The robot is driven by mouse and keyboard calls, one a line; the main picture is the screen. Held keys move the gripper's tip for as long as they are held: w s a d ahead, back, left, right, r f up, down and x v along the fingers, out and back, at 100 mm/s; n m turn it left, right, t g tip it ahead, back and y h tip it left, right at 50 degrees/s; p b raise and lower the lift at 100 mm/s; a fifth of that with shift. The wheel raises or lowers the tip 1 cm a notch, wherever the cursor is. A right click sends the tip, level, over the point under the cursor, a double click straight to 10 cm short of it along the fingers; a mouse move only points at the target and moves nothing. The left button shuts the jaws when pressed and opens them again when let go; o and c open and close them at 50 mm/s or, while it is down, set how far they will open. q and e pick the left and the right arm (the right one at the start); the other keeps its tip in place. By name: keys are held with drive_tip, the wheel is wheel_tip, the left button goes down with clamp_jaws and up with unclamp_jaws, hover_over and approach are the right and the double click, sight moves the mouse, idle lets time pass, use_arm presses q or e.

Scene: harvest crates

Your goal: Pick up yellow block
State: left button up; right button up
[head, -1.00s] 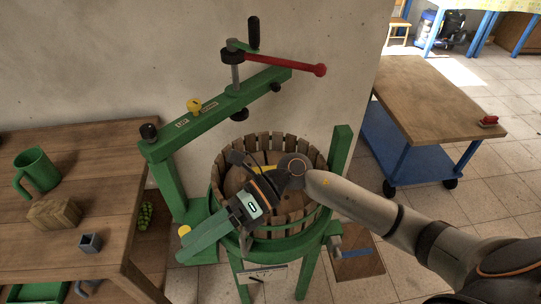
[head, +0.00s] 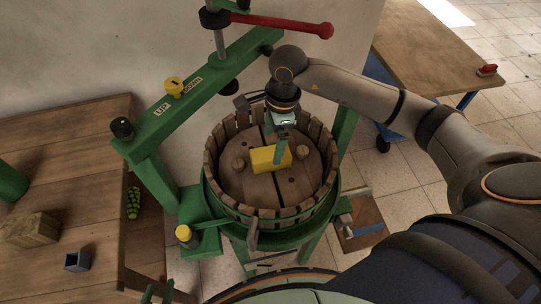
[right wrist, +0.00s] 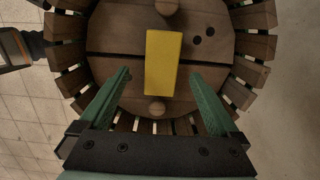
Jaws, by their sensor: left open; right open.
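The yellow block (head: 264,161) lies on the round wooden pressing plate (head: 250,188) inside the slatted basket of the green press. In the right wrist view the block (right wrist: 163,62) lies lengthwise between the two fingers, with a gap on each side. My right gripper (head: 280,150) points down over the basket, open and empty, one green finger overlapping the block in the head view. It also shows in the right wrist view (right wrist: 161,74). Whether the fingertips are level with the block is unclear. My left gripper (head: 158,292) shows only its green fingertips at the bottom edge, open.
The wooden slats of the basket (head: 217,158) ring the plate closely. The green press beam with a red lever (head: 285,23) stands behind.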

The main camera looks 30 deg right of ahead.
sight(271, 153)
drive_tip(key=shift+w+a+f+p, duration=0.1)
drive_tip(key=shift+a+f+p, duration=0.05)
drive_tip(key=shift+f, duration=1.4)
drive_tip(key=shift+w+a+f+p, duration=0.1)
drive_tip(key=shift+f+p, duration=0.05)
drive_tip(key=shift+f, duration=1.35)
drive_tip(key=shift+r, duration=0.1)
clamp_jaws()
